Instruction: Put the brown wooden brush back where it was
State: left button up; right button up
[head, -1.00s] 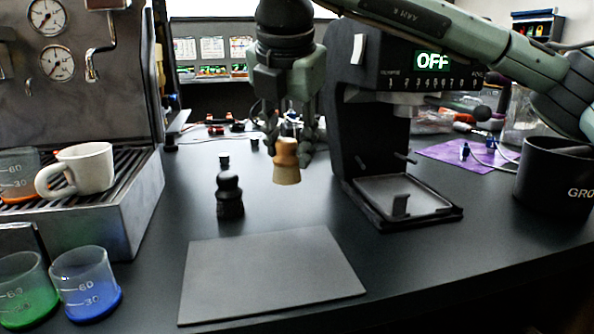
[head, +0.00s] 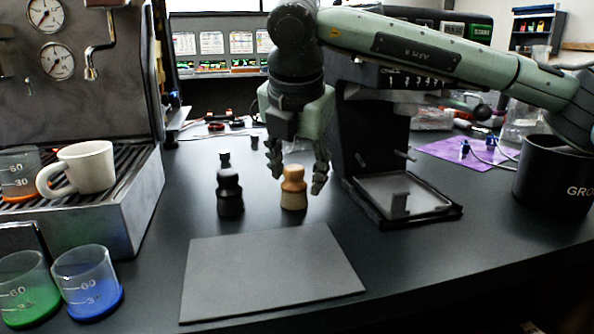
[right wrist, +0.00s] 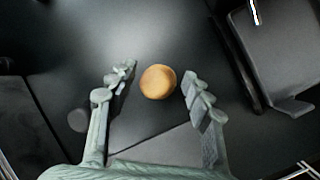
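The brown wooden brush (head: 293,188) stands upright on the black counter, to the right of a black tool of similar shape (head: 229,193). My right gripper (head: 296,176) is above and around the brush with its fingers spread on either side. In the right wrist view the brush's round top (right wrist: 158,82) shows between the two open fingers (right wrist: 157,84), with a gap on each side. My left gripper is not in view.
A grey mat (head: 272,275) lies in front of the brush. The black grinder (head: 375,140) stands close on the right, the espresso machine (head: 85,215) with a white cup (head: 85,167) on the left. A black bin (head: 556,175) is far right.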

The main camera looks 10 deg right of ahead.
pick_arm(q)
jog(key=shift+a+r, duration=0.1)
pick_arm(e)
jog(key=shift+r, duration=0.1)
jog(key=shift+s+r, duration=0.1)
jog(key=shift+r, duration=0.1)
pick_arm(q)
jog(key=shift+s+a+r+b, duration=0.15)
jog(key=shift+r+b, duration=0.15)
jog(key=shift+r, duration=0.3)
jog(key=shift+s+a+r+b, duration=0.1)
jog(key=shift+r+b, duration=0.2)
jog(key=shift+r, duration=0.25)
pick_arm(e)
jog(key=v, duration=1.1)
jog(key=shift+r, duration=0.2)
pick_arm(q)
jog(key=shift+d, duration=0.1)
pick_arm(e)
jog(key=shift+s, duration=0.15)
